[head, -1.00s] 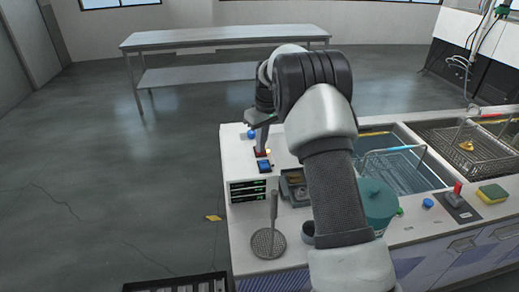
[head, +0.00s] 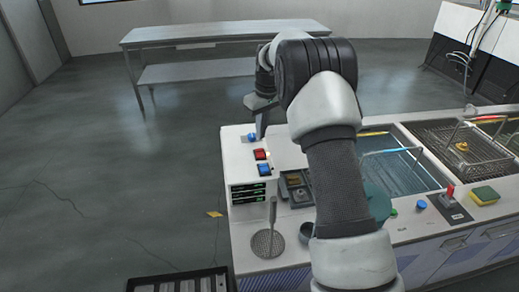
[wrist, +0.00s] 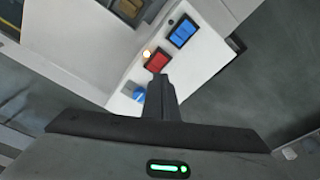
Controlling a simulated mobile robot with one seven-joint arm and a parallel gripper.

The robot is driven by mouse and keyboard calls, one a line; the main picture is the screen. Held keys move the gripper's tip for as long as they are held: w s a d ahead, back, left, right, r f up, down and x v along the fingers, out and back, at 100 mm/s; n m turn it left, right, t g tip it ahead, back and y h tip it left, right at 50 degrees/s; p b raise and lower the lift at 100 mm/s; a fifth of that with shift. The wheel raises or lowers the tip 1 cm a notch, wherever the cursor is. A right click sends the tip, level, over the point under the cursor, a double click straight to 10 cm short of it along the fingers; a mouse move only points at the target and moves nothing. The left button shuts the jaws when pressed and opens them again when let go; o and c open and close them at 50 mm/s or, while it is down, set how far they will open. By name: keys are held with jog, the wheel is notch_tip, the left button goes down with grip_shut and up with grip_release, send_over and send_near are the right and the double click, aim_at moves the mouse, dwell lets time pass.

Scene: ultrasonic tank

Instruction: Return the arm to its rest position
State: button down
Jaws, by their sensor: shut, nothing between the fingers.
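My gripper (head: 259,132) is above the left end of the white counter (head: 235,160), near the control panel. Its fingers are together and hold nothing, as the wrist view (wrist: 158,82) also shows. The red switch (head: 261,155) and blue switch (head: 265,169) are in plain view beside it, with a blue knob (wrist: 139,94) close to the fingertips in the wrist view. My arm spans the middle of the head view and hides part of the counter.
A wire basket (head: 395,165) sits over the tank, with a second basket (head: 465,145) to its right. A skimmer (head: 268,242), a teal pot (head: 376,203) and a yellow-green sponge (head: 484,196) are on the counter. A metal table (head: 220,35) stands behind; the floor left is open.

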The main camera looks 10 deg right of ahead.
dwell(0.3)
jog(key=s+r+m+t, duration=0.2)
jog(key=s+r+m, duration=0.1)
jog(key=s+r, duration=1.5)
jog(key=s+f+m+t, duration=0.2)
jog(key=s+m, duration=0.1)
jog(key=s, duration=1.9)
jog(key=shift+s+h, duration=0.4)
